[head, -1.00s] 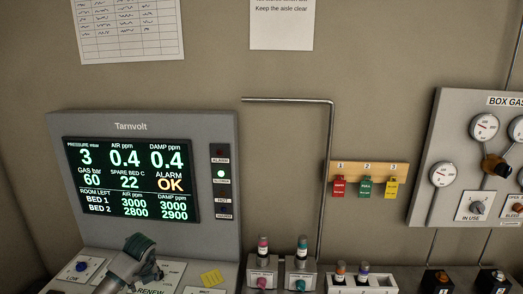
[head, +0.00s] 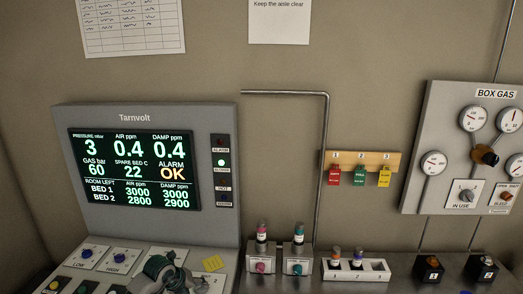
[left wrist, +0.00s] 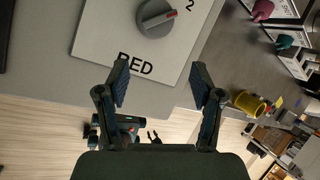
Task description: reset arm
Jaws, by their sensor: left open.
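My left gripper shows in the left wrist view (left wrist: 160,86), its two dark fingers wide apart with nothing between them. Behind the fingers is a light plate with a grey knob (left wrist: 156,18) with a red pointer and the word "BED". In the head view my left arm comes in at the bottom, over the console (head: 110,258) below the Tarnvolt screen (head: 134,170); its fingertips are not clear there. My right gripper is in neither view.
Pink and teal bottles (head: 262,233) stand on small blocks right of the console, beside a numbered white rack (head: 355,270). Coloured tags (head: 359,176) hang on the wall near a bent pipe. The box gas panel (head: 465,150) is at right. A yellow cup (left wrist: 249,103) shows in the left wrist view.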

